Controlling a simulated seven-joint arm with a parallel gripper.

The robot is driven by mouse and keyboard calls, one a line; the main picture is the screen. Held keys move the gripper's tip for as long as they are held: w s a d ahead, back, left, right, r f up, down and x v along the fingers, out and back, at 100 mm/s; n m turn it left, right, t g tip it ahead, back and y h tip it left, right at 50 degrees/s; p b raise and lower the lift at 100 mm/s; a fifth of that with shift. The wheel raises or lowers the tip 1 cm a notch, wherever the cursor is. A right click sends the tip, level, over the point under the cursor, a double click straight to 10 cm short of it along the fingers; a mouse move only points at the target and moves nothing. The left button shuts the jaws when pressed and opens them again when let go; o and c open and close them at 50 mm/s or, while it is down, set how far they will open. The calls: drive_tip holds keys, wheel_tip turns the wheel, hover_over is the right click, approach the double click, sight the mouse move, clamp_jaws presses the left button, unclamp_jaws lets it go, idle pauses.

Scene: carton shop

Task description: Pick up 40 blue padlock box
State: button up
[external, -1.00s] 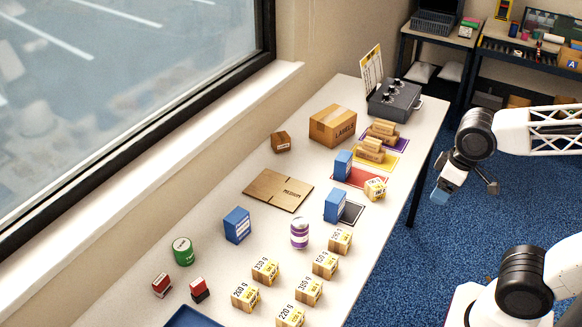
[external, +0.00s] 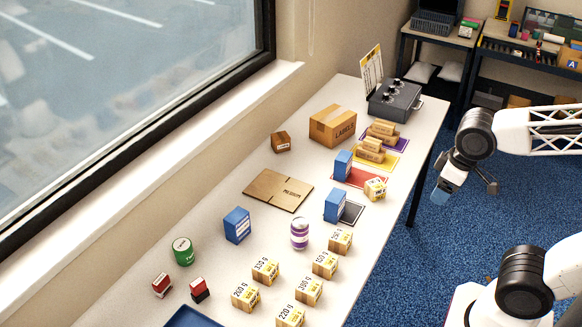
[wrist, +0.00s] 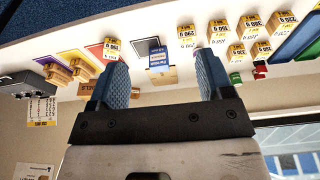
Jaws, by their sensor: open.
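Three blue boxes with white labels stand on the table. One blue box (external: 343,163) is at the red mat, one blue box (external: 334,205) is at the dark grey mat, and one blue box (external: 238,225) stands nearer the window by the flat carton. Their counts are too small to read in the external view. In the wrist view, a blue box (wrist: 157,50) with a white label shows beyond the fingers. My gripper (wrist: 161,78) is open, with nothing between its blue fingers. In the external view my gripper (external: 441,192) hangs off the table's right side, apart from every box.
Several weight-marked cartons (external: 309,291) stand at the front, with a purple-striped can (external: 299,233) behind. A flat carton (external: 278,190), a larger brown box (external: 333,125), a green tin (external: 182,250) and a grey control box (external: 394,99) also occupy the table. Floor below my gripper is clear.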

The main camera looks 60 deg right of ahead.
drive_tip(key=o, duration=0.5)
drive_tip(key=t, duration=0.6)
approach(343, 198)
drive_tip(key=shift+w+f+n+t+y, duration=0.1)
drive_tip(key=shift+w+f+t, duration=0.2)
drive_tip(key=shift+f+t, duration=0.55)
drive_tip(key=shift+w+f+n+t+y, duration=0.1)
drive_tip(key=shift+w+f+t, duration=0.25)
drive_tip(key=shift+f+t, duration=0.45)
drive_tip(key=shift+w+f+n+t+y, duration=0.1)
drive_tip(key=shift+w+f+t, duration=0.2)
drive_tip(key=shift+f+t, duration=0.55)
drive_tip(key=shift+w, duration=0.1)
drive_tip(key=shift+x, duration=1.15)
